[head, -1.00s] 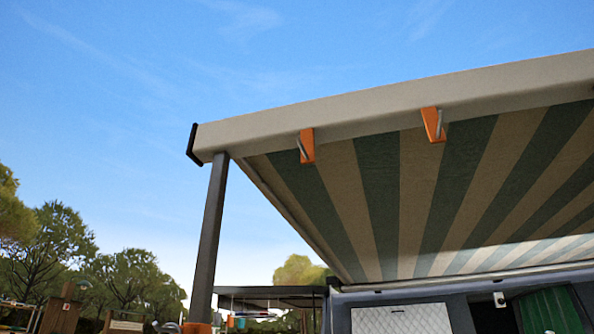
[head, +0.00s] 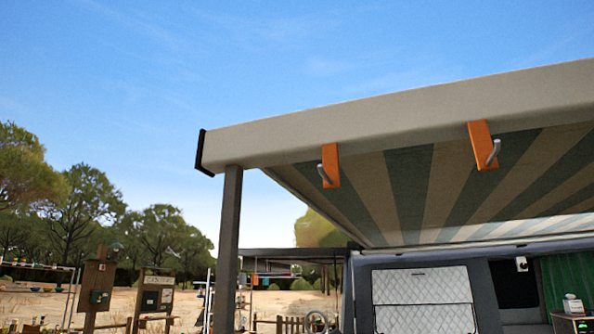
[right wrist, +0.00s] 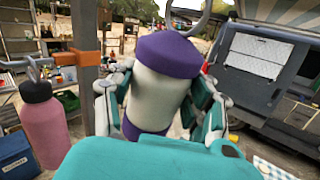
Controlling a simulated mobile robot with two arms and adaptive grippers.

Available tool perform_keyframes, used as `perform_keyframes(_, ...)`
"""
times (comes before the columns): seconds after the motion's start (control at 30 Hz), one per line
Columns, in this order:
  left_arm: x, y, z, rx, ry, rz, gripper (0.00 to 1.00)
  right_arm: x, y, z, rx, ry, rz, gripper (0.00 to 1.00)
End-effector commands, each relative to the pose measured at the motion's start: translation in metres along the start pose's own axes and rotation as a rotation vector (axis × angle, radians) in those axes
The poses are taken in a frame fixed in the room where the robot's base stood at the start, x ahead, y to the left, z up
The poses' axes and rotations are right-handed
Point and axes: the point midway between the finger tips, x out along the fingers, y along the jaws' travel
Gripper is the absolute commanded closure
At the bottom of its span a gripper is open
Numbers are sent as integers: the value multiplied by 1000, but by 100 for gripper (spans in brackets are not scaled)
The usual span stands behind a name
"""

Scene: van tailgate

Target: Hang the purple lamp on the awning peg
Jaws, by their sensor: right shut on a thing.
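The purple lamp (right wrist: 168,54) has a white middle, purple ends and a grey ring handle on top. In the right wrist view, my right gripper (right wrist: 158,100) is shut around its white body, with a finger on each side. The lamp looks roughly upright. In the head view, two orange awning pegs with metal hooks hang from the front rail (head: 400,118): a left peg (head: 330,166) and a right peg (head: 484,146). Neither hook holds anything. The lamp and both grippers are outside the head view. My left gripper shows in no view.
A dark awning post (head: 228,245) stands at the left end of the rail. In the right wrist view, a pink bottle (right wrist: 43,128) is beside the post (right wrist: 85,30), near its orange bracket (right wrist: 80,58). The van (head: 422,298) is behind, under the striped canopy.

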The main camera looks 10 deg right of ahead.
Motion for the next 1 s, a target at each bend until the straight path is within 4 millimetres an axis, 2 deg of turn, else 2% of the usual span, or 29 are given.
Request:
perform_keyframes(0.03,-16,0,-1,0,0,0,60,-5,12,42,8,-15,22,96)
perform_keyframes(0.2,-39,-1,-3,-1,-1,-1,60,-32,43,132,28,-21,84,96)
perform_keyframes(0.3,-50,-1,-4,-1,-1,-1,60,-51,58,173,39,-21,109,96)
perform_keyframes(0.4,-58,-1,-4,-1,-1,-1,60,-68,69,202,46,-22,126,96)
perform_keyframes(0.5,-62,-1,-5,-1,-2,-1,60,-80,76,220,52,-20,136,96)
perform_keyframes(0.6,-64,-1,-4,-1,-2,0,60,-87,79,228,56,-20,140,96)
perform_keyframes(1.0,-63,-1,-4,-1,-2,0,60,-76,70,226,59,-18,141,96)
